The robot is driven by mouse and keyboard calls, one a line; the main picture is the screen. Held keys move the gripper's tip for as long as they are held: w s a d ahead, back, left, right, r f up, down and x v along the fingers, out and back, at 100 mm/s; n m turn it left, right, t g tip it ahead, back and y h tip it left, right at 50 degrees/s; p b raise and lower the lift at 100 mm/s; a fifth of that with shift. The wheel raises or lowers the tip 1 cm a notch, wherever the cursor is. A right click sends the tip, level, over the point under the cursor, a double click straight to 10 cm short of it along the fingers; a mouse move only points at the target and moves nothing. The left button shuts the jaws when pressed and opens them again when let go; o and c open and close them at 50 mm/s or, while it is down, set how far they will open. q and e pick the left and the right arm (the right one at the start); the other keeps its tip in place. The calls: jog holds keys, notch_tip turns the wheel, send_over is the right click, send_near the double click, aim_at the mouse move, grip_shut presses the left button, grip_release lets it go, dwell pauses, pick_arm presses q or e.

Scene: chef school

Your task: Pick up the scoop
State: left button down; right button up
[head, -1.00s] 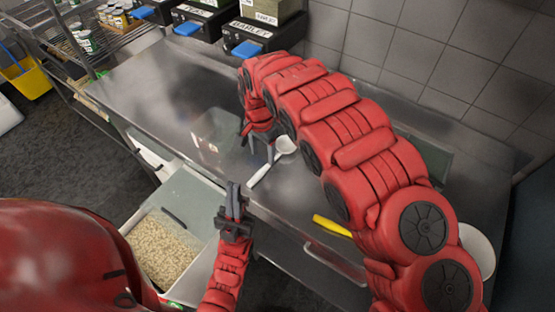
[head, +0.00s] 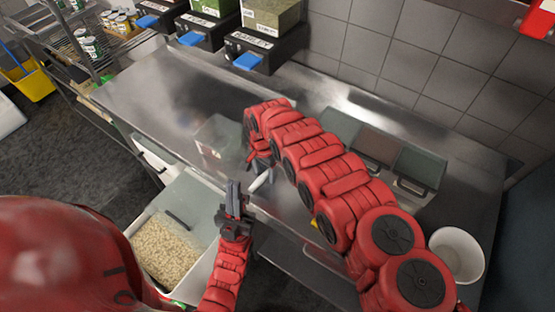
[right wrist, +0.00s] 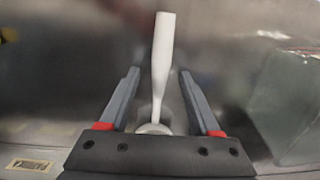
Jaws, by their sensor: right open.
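The white scoop lies on the steel counter (head: 140,85). In the right wrist view the scoop's handle (right wrist: 163,50) points away from the gripper, and its thin neck runs between the fingers; most of its bowl is hidden behind the gripper body. In the head view only part of the scoop (head: 262,181) shows beside my right arm. My right gripper (right wrist: 160,100) is open, with one finger on each side of the scoop and gaps to both. My left gripper (head: 233,195) hangs near the counter's front edge; I cannot tell whether its fingers are apart.
A clear container (head: 215,138) stands left of the right gripper. A bin of pale grains (head: 165,250) is below the front edge. A white bowl (head: 457,252) and lidded containers (head: 415,170) are at right. Dispensers (head: 250,52) line the back. A yellow object (head: 314,224) is mostly hidden.

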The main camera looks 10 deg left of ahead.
grip_shut()
dwell(0.3)
jog(key=shift+r, duration=0.15)
